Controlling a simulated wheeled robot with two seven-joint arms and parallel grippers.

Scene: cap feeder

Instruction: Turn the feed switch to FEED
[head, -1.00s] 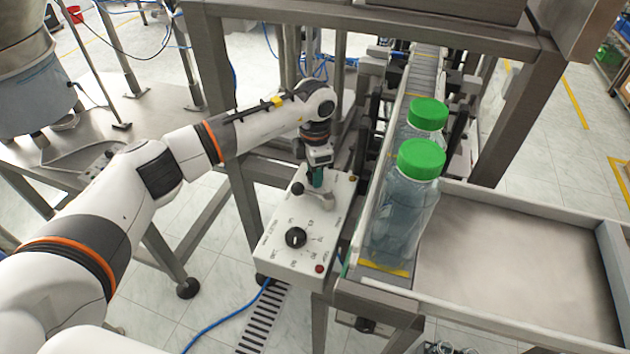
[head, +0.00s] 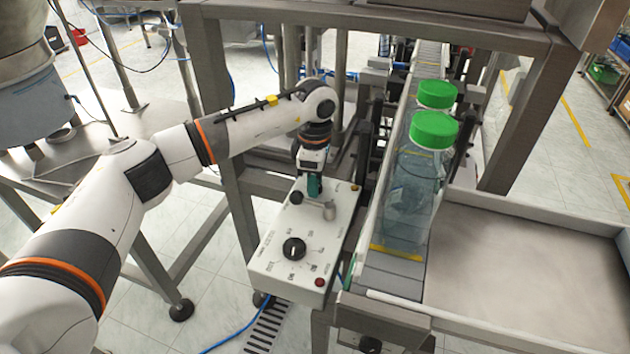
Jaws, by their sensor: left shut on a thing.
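A white control box (head: 265,258) stands left of the conveyor. Its top carries a large black dial (head: 293,248), a red button (head: 319,282) and a small yellow button (head: 354,187). My left gripper (head: 314,186), with teal fingers, reaches down over the far part of the box and is shut on what appears to be the feed switch. A black knob (head: 296,197) shows just left of the fingers and a metal cylinder (head: 330,211) just right of them. The fingers hide the part between. The panel lettering is too small to read. My right gripper is not in view.
Two clear bottles with green caps (head: 433,129) stand in line on the conveyor (head: 385,275), close to the box's right side. An empty metal tray (head: 520,245) lies right of it. Steel frame posts (head: 212,90) stand behind my left arm.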

